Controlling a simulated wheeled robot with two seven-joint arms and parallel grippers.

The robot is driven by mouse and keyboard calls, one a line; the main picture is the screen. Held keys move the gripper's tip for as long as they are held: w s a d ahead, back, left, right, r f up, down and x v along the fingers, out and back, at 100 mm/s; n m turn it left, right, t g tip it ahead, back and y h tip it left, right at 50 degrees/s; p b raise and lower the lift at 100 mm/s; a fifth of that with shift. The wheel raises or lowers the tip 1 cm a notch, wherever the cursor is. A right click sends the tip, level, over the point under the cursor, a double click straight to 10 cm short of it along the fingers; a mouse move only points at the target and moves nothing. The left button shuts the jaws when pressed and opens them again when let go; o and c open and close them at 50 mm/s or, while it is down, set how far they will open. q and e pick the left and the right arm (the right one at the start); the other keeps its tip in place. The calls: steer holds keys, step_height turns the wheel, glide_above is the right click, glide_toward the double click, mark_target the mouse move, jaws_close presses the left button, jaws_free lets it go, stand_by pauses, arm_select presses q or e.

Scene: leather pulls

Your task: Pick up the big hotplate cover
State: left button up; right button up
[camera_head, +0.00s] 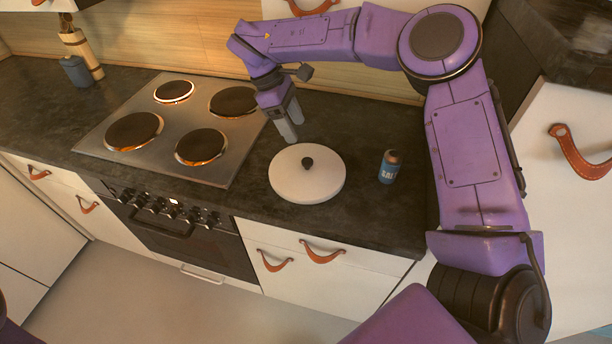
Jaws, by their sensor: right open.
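The big hotplate cover (307,183) is a round white lid with a small dark knob (308,163) in its middle. It lies flat on the dark countertop, to the right of the stove. My right gripper (289,133) is open and empty, with its grey fingers pointing down. In the picture it is just above and slightly left of the cover's far edge, apart from the knob. My left gripper is out of view.
A stove with several round hotplates (201,146) is left of the cover. A blue salt shaker (389,167) stands close to the cover's right. A blue jar (76,71) and a utensil holder (84,52) stand at the far left. Drawers with leather pulls (322,252) are below.

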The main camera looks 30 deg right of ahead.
mark_target(307, 160)
steer(key=p+x, duration=0.1)
steer(key=x, duration=0.2)
steer(key=w+p+x, duration=0.1)
steer(key=p+x, duration=0.1)
steer(key=x, duration=0.2)
steer(key=p+x, duration=0.1)
steer(key=x, duration=0.3)
steer(key=shift+w+a+f+p, duration=0.2)
steer(key=shift+w+f+p, duration=0.15)
steer(key=shift+f, duration=0.05)
steer(key=shift+d+f, duration=0.1)
steer(key=shift+f, duration=0.15)
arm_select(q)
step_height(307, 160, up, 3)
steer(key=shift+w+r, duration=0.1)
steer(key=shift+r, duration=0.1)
arm_select(e)
jaws_close()
